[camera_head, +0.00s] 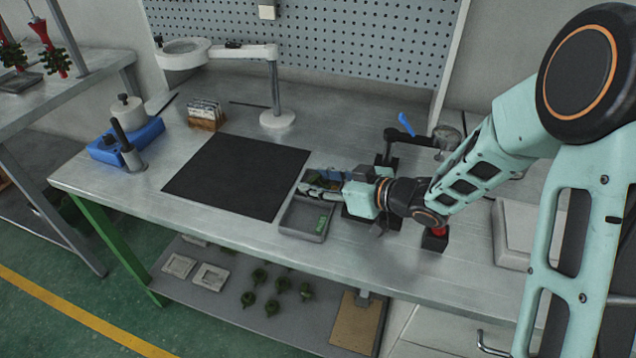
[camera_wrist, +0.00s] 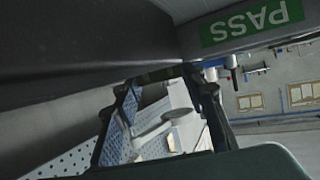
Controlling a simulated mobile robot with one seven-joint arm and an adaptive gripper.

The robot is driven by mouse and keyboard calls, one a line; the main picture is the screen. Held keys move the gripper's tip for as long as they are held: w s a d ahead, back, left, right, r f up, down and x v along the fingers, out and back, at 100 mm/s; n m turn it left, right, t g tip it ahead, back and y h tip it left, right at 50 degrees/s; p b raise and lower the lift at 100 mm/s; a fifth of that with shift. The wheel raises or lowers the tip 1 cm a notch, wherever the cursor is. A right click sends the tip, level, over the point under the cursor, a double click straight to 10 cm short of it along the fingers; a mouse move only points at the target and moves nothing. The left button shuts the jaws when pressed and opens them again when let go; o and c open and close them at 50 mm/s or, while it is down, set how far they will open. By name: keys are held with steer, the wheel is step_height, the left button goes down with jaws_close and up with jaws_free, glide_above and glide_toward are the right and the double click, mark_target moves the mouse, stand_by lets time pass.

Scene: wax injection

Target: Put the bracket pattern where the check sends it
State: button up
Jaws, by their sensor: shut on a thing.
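My gripper (camera_head: 312,188) reaches left from the arm and hangs low at the back of a grey tray (camera_head: 291,218). It is shut on the bracket pattern, which is mostly hidden by the fingers; a small dark green part (camera_head: 316,178) shows beside them in the head view. The tray carries a green label (camera_head: 321,223), which the wrist view shows close up and upside down as PASS (camera_wrist: 252,21). My gripper's linkage (camera_wrist: 208,105) also shows in the wrist view. I cannot tell whether the pattern touches the tray.
A black mat (camera_head: 235,176) lies left of the tray, bare. Behind it stand a magnifier lamp (camera_head: 278,118) and a small rack (camera_head: 206,115). A blue device (camera_head: 128,142) is at far left. A clamp with a blue handle (camera_head: 407,125) stands behind my wrist. Several green patterns lie on the lower shelf (camera_head: 225,306).

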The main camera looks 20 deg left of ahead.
steer(key=shift+r, duration=0.1)
steer(key=o, duration=0.7)
steer(key=shift+o, duration=0.2)
steer(key=shift+d+r, duration=0.15)
steer(key=shift+d, duration=0.1)
steer(key=p+v, duration=0.1)
steer(key=v, duration=0.6)
steer(key=shift+s, duration=0.1)
